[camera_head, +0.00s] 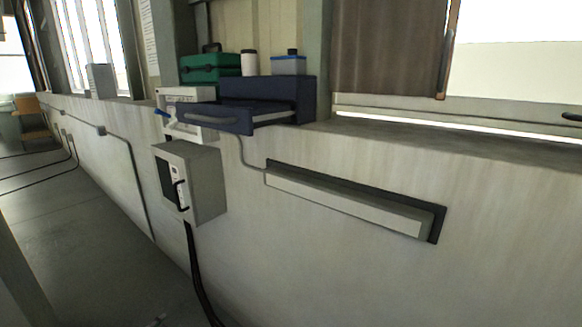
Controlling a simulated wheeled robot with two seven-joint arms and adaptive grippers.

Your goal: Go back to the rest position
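Neither of my grippers can be made out in the head view. The task names no object. The view looks along a pale wall with a ledge (480,150). A dark blue drawer unit (290,92) stands on the ledge with its drawer (222,118) pulled out towards me. A small thin shape at the bottom edge of the picture is too small to identify.
A grey control box (205,180) and a long pale bar (345,203) on a dark backing stick out from the wall. A green case (210,67), white bottle (249,63) and blue container (289,64) stand above. Cables hang left; the grey floor (80,240) looks mostly clear.

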